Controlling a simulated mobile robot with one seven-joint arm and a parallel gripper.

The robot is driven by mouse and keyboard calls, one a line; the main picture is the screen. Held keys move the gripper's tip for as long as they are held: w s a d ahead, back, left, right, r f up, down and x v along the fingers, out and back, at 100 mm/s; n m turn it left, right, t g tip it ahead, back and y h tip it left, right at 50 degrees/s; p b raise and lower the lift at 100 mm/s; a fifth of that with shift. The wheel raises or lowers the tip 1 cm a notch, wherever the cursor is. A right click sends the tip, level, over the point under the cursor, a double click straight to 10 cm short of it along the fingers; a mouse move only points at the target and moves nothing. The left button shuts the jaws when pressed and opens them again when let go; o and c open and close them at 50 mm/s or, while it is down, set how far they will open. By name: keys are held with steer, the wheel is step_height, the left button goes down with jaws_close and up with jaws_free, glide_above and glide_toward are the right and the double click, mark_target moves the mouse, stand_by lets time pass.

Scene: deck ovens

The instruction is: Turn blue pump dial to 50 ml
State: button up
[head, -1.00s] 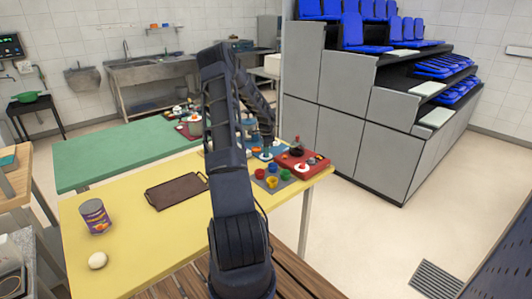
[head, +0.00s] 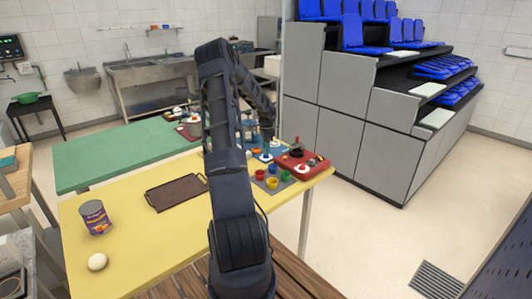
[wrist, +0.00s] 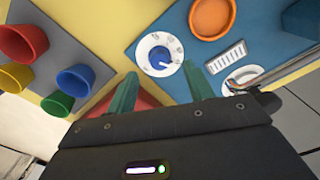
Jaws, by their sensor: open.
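The pump dial is a round white disc with a blue centre knob (wrist: 160,58) and small marks around its rim, which are too small to read. It is mounted on a blue board (wrist: 120,22). In the wrist view my gripper (wrist: 160,72) is open, its two green fingers on either side of the dial's lower part. The knob shows between the fingertips, with no visible contact; I cannot tell the height gap. In the head view my gripper (head: 267,138) is over the far end of the yellow table, above the blue board.
An orange ring-shaped cup (wrist: 212,15), a white slotted piece (wrist: 226,58) and another partly hidden white dial (wrist: 242,75) sit close by on the board. Several coloured cups stand on a grey mat (head: 286,177). A red board (head: 318,170) lies to the right. A dark tray (head: 176,192) lies nearer.

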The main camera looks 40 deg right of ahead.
step_height(320, 180, up, 7)
stand_by(0.3)
stand_by(0.5)
steer(key=s+a+r+n+t, duration=0.1)
steer(key=a+r+n, duration=0.3)
steer(key=a+r, duration=0.5)
steer(key=s+a+r+n+t+y, duration=0.1)
steer(key=s+a+r+n, duration=0.15)
steer(key=a+r, duration=0.7)
steer(key=s+a+r+n+t, duration=0.1)
steer(key=a+r+n, duration=0.25)
steer(key=a, duration=1.05)
steer(key=s+a+r+n, duration=0.2)
steer(key=s+a+n, duration=0.2)
steer(key=s+a, duration=0.25)
steer(key=s+a+r+n, duration=0.3)
steer(key=s+a, duration=0.2)
steer(key=a, duration=0.3)
steer(key=s+a+f+n+t+h, duration=0.1)
steer(key=s+a+n, duration=0.5)
steer(key=s, duration=0.6)
steer(key=shift+s+a+f+t, duration=0.25)
steer(key=shift+a+f, duration=0.2)
steer(key=shift+a, duration=0.7)
